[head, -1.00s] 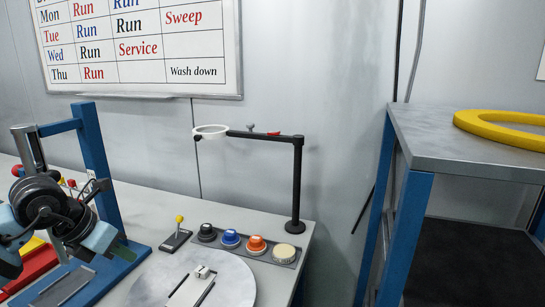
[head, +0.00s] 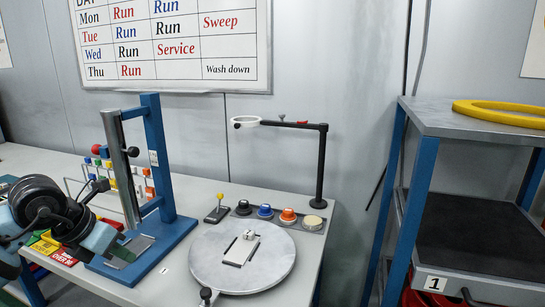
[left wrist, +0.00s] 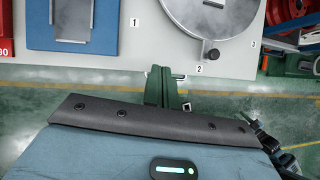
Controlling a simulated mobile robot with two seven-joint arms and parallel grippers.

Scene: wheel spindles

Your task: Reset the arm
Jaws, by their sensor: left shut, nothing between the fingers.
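My left arm comes in from the left in the head view, with its black and light-blue wrist in front of the blue press stand (head: 158,150). My left gripper (head: 121,254) is partly hidden by the wrist there. In the left wrist view the left gripper (left wrist: 167,88) has its dark green fingers shut together with nothing held. They are seen over the green floor just off the bench's front edge, between the blue stand base (left wrist: 85,25) and the round grey turntable (left wrist: 190,15). My right gripper is not in view.
The grey turntable (head: 210,272) carries a small pale fixture (head: 240,252). Behind it are several coloured buttons (head: 264,211) and a black post with a white ring (head: 245,122). A shelf unit (head: 440,117) with a yellow ring (head: 500,114) stands right. A rack with coloured pieces (head: 103,165) is behind the stand.

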